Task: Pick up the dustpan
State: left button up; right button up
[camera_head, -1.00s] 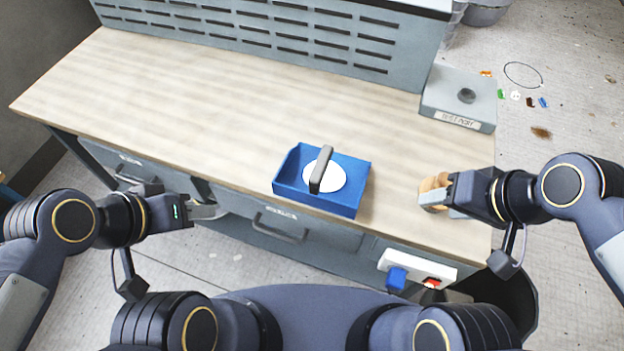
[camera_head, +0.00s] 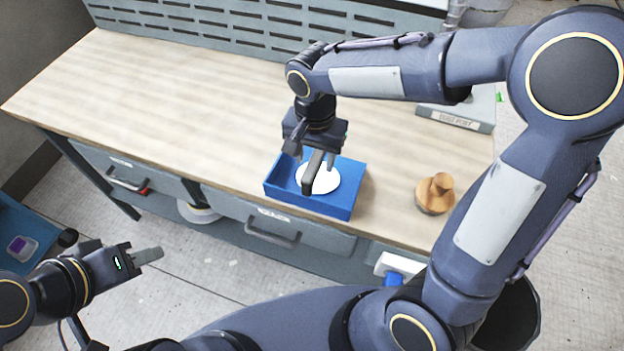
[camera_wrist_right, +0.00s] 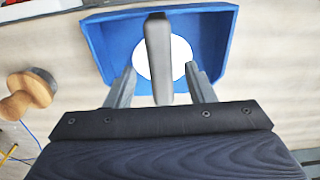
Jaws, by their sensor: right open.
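The blue dustpan (camera_head: 339,207) lies on the wooden bench top near its front edge, with a dark grey handle (camera_head: 312,176) standing over it and a white round patch inside. My right gripper (camera_head: 312,160) is open above the dustpan, with its fingers on either side of the handle. In the right wrist view the handle (camera_wrist_right: 158,60) runs between the two open fingers (camera_wrist_right: 158,88), with gaps on both sides, and the blue pan (camera_wrist_right: 220,35) lies beyond. My left gripper (camera_head: 150,255) is off the front of the bench, away from the dustpan; its opening is unclear.
A wooden knob-shaped piece (camera_head: 435,194) stands on the bench to the right of the dustpan. A grey box (camera_head: 458,116) sits at the right back. The slotted grey panel (camera_head: 200,30) bounds the back. The left bench top is clear.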

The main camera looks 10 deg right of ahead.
jog(key=shift+f, duration=2)
grip_shut()
